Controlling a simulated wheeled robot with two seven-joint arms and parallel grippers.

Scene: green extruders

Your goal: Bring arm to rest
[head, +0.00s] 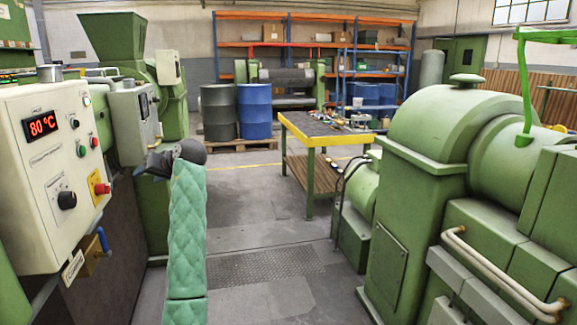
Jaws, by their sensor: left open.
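My left arm, in a quilted green sleeve, rises from the bottom of the head view, left of the middle. Its dark wrist is bent to the left at the top. My left gripper (152,163) is at the end of it, small and dark, in front of the green machine on the left. It appears open, and I see nothing between its fingers. The control panel (45,165), with a red 80 °C display, is to the left of the gripper. My right gripper is not in view.
Green machines stand close on the left and on the right (425,165). A workbench (325,130) with a yellow edge stands farther back. Drums (254,112) on a pallet and shelving are behind. The grey floor between the machines is clear, with a textured metal plate (262,265).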

